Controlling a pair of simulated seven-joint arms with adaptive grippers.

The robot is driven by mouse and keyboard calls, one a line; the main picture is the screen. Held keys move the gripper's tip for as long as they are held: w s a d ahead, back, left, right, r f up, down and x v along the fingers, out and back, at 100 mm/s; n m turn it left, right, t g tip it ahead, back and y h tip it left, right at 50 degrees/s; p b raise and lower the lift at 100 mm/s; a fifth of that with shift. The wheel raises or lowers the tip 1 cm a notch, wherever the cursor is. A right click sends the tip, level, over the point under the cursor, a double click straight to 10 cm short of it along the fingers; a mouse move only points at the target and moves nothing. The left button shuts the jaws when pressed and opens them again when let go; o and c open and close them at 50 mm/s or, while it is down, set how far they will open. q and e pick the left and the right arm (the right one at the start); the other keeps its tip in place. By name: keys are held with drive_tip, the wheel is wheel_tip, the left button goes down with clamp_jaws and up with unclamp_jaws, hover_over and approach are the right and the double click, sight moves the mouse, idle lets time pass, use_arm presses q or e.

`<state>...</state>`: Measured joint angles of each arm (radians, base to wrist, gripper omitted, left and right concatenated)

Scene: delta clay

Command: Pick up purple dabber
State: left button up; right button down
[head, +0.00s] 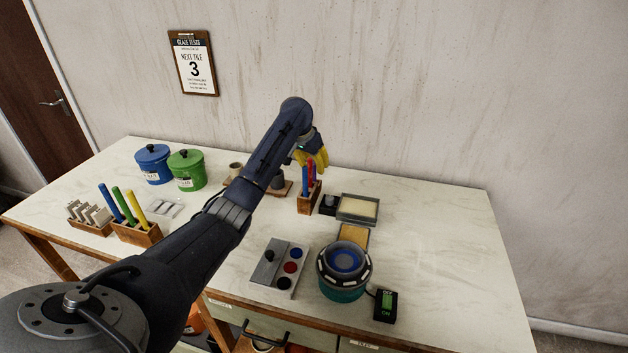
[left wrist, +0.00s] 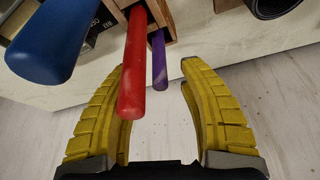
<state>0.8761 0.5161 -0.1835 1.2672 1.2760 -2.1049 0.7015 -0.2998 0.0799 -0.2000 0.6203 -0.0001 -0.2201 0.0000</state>
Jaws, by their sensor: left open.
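The purple dabber (left wrist: 159,62) stands in a slot of a wooden holder (head: 309,203) at the back of the table. In the left wrist view it is the smallest-looking of three dabbers, beyond the red dabber (left wrist: 135,75), with the blue dabber (left wrist: 48,45) at upper left. My left gripper (head: 313,160) is open above the holder. In the left wrist view its yellow fingers (left wrist: 154,72) spread wide, with the purple and red dabbers showing between them, nothing gripped. In the head view I cannot make out the purple dabber clearly. My right gripper is not in view.
A shallow framed tray (head: 358,209) and a small dark box stand right of the holder. A round teal wheel (head: 343,272) and a switch box (head: 385,305) are nearer. Another holder (head: 136,232) with upright tools stands left. The table's right side is clear.

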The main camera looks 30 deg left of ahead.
use_arm(q)
drive_tip(key=shift+c, duration=0.4)
clamp_jaws()
